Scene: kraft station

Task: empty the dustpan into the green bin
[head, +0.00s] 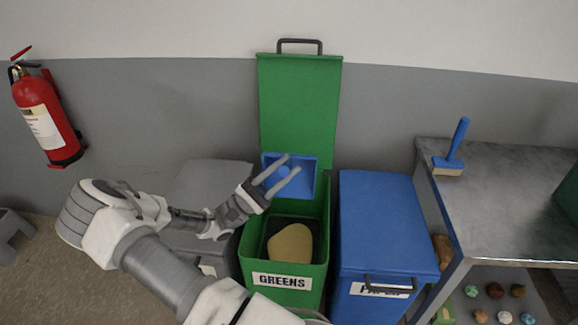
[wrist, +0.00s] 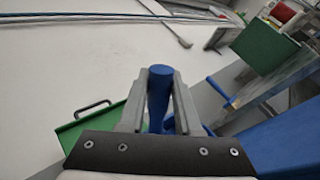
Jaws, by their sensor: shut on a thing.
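The green bin (head: 311,255), labelled GREENS, stands open, its green lid (head: 298,105) upright against the wall. A tan heap (head: 290,243) lies inside it. The blue dustpan (head: 306,192) is over the back of the bin's opening, tipped so that its tray faces the head camera; I see nothing lying in it. My gripper (head: 285,175) is shut on the dustpan's handle. In the wrist view the blue handle (wrist: 159,95) stands between the two fingers of my gripper (wrist: 160,78). The fingers hide part of the tray in the head view.
A closed blue bin (head: 380,215) stands just right of the green bin, a grey bin (head: 210,178) just left. A metal bench (head: 510,215) at right carries a blue brush (head: 453,150); several small items lie beneath. A fire extinguisher (head: 45,118) hangs at left.

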